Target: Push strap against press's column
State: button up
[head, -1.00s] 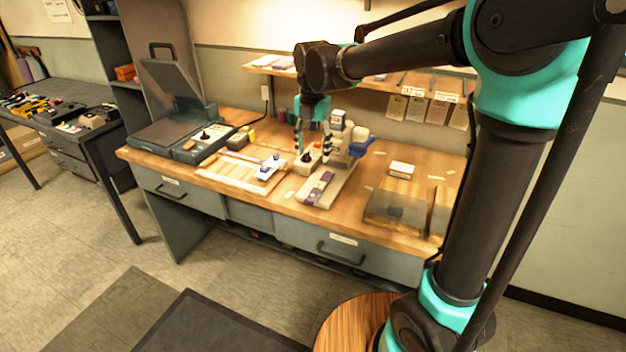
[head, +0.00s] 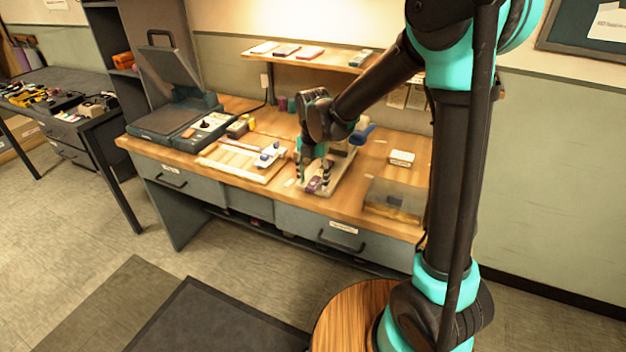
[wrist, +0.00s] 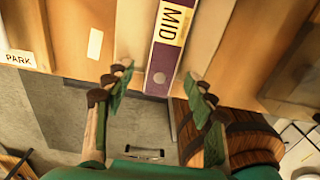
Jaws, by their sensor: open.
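The purple strap (wrist: 163,60) with a cream MID label runs up the wrist view, on a light base strip. Its near end, with a round grey spot, lies between my gripper's spread fingers (wrist: 158,92). In the head view my gripper (head: 314,178) is low over the front end of the press base (head: 342,172) and partly covers the strap. I cannot tell whether the fingers touch it. The press's blue handle (head: 365,133) shows behind my wrist. My arm hides the column, so the gap between strap and column cannot be seen.
A wooden tray (head: 228,166) with a white-and-blue piece is left of the press. A shelf (head: 305,57) hangs above. In the wrist view a PARK label (wrist: 17,58) is at left.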

jog(key=shift+c, duration=0.5)
jog(key=c, duration=1.2)
jog(key=shift+o, duration=0.2)
jog(key=shift+w, duration=0.15)
